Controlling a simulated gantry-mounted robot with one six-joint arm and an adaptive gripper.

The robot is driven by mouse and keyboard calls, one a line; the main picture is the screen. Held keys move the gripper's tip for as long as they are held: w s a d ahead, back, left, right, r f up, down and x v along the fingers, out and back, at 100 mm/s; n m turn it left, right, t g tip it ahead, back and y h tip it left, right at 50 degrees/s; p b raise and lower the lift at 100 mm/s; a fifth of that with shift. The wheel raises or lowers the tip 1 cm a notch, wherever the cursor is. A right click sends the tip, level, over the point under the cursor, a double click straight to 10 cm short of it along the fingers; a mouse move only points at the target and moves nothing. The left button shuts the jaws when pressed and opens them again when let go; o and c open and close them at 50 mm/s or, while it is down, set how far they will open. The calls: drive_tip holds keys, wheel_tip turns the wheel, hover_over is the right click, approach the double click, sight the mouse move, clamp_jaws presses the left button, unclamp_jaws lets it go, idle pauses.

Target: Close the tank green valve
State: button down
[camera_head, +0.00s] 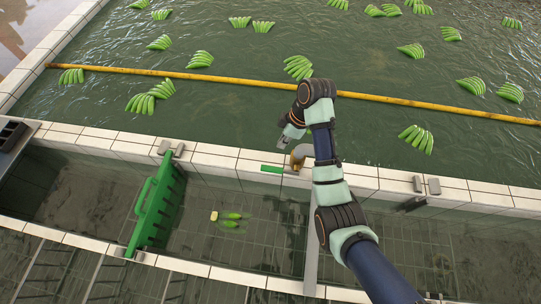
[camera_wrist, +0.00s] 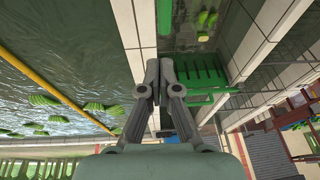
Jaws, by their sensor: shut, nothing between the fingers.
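The tank valve has a green lever handle (camera_head: 272,169) and a brass-coloured body (camera_head: 300,156) on the tiled wall between the large pool and the narrow channel. The handle lies along the wall, pointing left from the body. In the wrist view the green handle (camera_wrist: 164,17) shows at the top edge, beyond my fingertips. My gripper (camera_head: 283,141) is above the pool side of the wall, close to the valve and apart from the handle. In the wrist view my gripper (camera_wrist: 158,66) has its fingers together with nothing between them. The valve body is not clear there.
A green slatted gate (camera_head: 155,208) stands across the channel, left of the valve. Green banana clusters (camera_head: 298,67) float in the pool, and a few pieces (camera_head: 232,219) lie in the channel. A yellow pole (camera_head: 205,77) crosses the pool. The wall top (camera_head: 215,155) left of the handle is clear.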

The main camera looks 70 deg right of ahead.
drive_tip(key=x, duration=0.4)
drive_tip(key=b+x, duration=0.1)
drive_tip(key=x, duration=0.3)
drive_tip(key=b+x, duration=0.1)
drive_tip(key=x, duration=0.4)
drive_tip(key=shift+s+a+f, duration=0.2)
drive_tip(key=shift+s+a, duration=0.05)
drive_tip(key=shift+s, duration=0.15)
drive_tip(key=shift+f, duration=0.25)
drive_tip(key=shift+a+f, duration=0.1)
drive_tip(key=shift+f, duration=0.75)
wheel_tip(320, 180, up, 6)
drive_tip(key=p, duration=0.4)
wheel_tip(320, 180, up, 9)
drive_tip(key=b, duration=0.1)
hover_over(271, 167)
drive_tip(key=s+d, duration=0.2)
drive_tip(key=d, duration=0.1)
drive_tip(key=shift+s+a+f, duration=0.15)
drive_tip(key=shift+a+f, duration=0.05)
